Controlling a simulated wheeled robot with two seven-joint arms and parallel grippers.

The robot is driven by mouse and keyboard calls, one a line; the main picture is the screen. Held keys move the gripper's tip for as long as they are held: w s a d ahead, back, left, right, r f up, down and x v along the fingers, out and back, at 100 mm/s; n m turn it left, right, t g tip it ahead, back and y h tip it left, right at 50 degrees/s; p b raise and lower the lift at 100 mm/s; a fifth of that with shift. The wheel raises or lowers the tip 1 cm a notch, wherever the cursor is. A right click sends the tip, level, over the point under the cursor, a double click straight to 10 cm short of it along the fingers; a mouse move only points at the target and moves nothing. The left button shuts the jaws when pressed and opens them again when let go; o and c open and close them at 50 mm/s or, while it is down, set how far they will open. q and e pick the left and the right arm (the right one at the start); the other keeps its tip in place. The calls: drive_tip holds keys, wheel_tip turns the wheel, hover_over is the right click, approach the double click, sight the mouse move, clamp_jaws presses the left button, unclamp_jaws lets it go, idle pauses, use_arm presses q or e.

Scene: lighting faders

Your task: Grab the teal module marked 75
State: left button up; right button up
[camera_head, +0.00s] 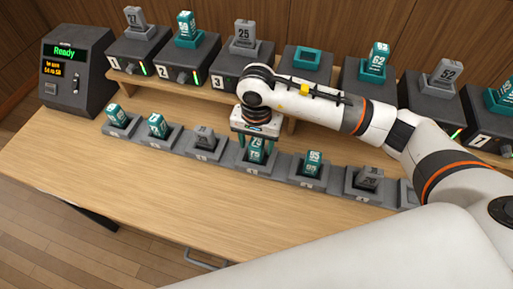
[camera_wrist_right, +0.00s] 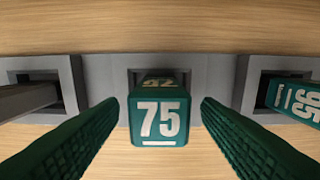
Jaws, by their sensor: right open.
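The teal module marked 75 (camera_wrist_right: 160,122) stands in a grey slot of the front rack, and its top face with white digits fills the middle of the right wrist view. In the head view the module (camera_head: 256,155) is in the middle of the rack, directly under my right gripper (camera_head: 256,147). My right gripper is open, with one green finger on each side of the module. In the right wrist view its fingers (camera_wrist_right: 160,135) show gaps to the module on both sides. My left gripper is not in view.
The grey front rack (camera_head: 230,165) holds other modules: a grey one to the left and a teal one marked 95 (camera_head: 314,160) to the right. Behind, a raised shelf carries several dark fader boxes (camera_head: 190,65). A console reading Ready (camera_head: 75,70) stands at left. The table front is clear.

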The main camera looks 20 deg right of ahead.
drive_tip(key=shift+w+f, duration=0.1)
drive_tip(key=shift+f, duration=1.4)
drive_tip(key=shift+c, duration=0.6)
drive_tip(key=c, duration=1)
drive_tip(key=shift+o, duration=0.2)
drive_tip(key=shift+r, duration=0.1)
